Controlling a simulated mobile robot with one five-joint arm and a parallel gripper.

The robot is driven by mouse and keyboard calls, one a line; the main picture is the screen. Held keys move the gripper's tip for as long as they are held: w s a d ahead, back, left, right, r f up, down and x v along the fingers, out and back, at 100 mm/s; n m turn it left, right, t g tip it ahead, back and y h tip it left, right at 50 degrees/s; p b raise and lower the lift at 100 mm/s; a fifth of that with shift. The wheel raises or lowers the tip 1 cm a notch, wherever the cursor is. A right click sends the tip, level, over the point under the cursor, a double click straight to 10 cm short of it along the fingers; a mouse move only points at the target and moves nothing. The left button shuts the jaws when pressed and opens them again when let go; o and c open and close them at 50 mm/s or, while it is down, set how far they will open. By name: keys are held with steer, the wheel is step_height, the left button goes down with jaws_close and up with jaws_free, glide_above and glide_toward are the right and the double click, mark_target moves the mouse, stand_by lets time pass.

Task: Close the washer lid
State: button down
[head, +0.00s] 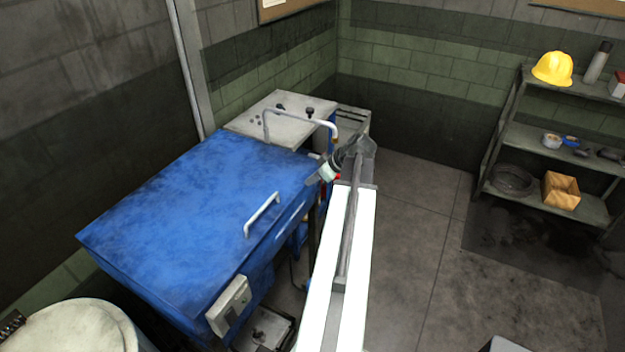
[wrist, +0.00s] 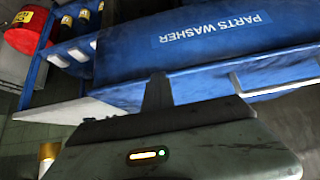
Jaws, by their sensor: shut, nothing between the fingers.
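The blue parts washer lid (head: 190,215) lies nearly flat over the washer body in the head view, with a pale bar handle (head: 262,214) near its front edge. I cannot tell whether a small gap remains under it. My gripper (head: 322,173) is at the lid's far right corner, close to its edge; whether it touches is unclear. In the wrist view my gripper (wrist: 158,92) is shut and empty, its dark finger pointing up against a blue surface. Above it a blue panel (wrist: 215,35) reads PARTS WASHER.
A grey unit (head: 285,115) with knobs and a bent pipe (head: 300,115) stands behind the washer. A drum (head: 75,328) is at bottom left. Shelves (head: 550,145) with a yellow helmet (head: 552,68) stand at right. The floor (head: 420,240) between is clear.

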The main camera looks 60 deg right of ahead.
steer(key=shift+a+f, duration=0.15)
steer(key=shift+f, duration=0.15)
steer(key=w+r+p+v, duration=0.1)
steer(key=p+v, duration=1)
steer(key=v, duration=0.2)
steer(key=shift+w+r+p, duration=0.2)
steer(key=shift+r+p, duration=0.15)
steer(key=shift+r, duration=0.05)
steer(key=shift+w, duration=0.1)
